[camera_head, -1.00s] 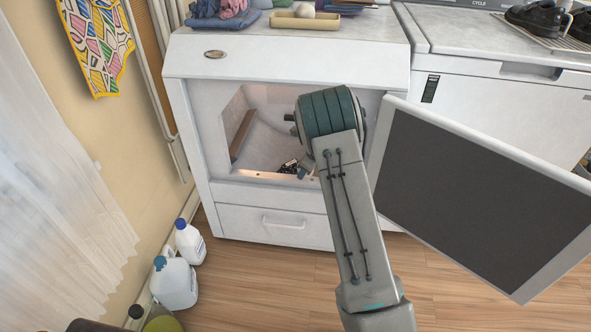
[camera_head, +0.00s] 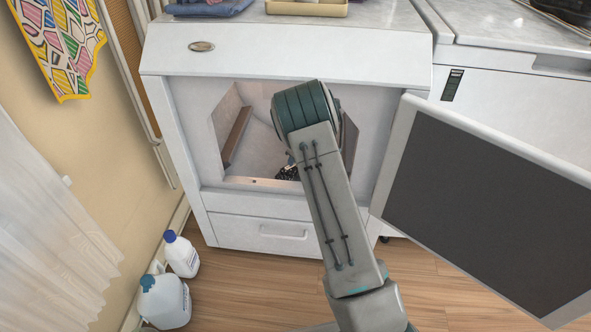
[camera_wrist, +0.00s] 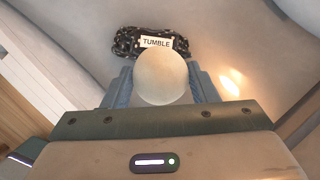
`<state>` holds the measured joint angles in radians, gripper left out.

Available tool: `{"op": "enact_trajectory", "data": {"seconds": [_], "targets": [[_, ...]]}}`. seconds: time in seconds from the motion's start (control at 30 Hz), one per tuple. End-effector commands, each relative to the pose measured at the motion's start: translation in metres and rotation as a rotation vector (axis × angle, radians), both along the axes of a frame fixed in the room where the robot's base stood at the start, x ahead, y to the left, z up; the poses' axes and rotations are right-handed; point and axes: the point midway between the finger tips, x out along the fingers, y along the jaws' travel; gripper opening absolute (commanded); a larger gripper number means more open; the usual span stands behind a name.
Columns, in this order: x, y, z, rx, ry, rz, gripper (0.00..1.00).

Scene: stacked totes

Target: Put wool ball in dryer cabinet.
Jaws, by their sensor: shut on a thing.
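The wool ball (camera_wrist: 161,77) is pale and round. In the wrist view it sits between the two blue-grey fingers of my gripper (camera_wrist: 161,88), which is shut on it. The white dryer cabinet (camera_head: 180,130) stands ahead in the head view with its door (camera_head: 480,210) swung open to the right. My arm reaches into its opening, and my arm hides the ball in the head view. The wrist view shows the pale cabinet interior (camera_wrist: 80,30) around the gripper.
A dark speckled item with a "TUMBLE" label (camera_wrist: 157,43) lies inside the cabinet, just beyond the ball. The open door takes up room at the right. White jugs (camera_head: 165,302) stand on the floor at the left.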

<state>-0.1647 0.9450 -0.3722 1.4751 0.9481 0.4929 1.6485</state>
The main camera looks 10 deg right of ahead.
Motion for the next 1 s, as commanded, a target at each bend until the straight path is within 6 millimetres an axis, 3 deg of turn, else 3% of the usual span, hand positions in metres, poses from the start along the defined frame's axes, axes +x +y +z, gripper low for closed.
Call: {"op": "enact_trajectory", "data": {"seconds": [0.03,0.23,0.4,0.67,0.7,0.77,1.0], "targets": [[0.000,-0.002,-0.013,0.001,0.001,-0.004,0.27],[0.000,-0.001,-0.032,0.000,0.001,-0.002,0.27],[0.000,0.000,-0.062,0.001,0.001,0.001,0.27],[0.000,0.002,-0.067,0.000,0.000,0.002,0.27],[0.000,0.002,-0.068,0.001,0.001,0.003,0.58],[0.000,0.002,-0.068,0.001,0.001,0.003,0.75],[0.000,0.002,-0.067,0.001,0.000,0.004,0.75]]}}
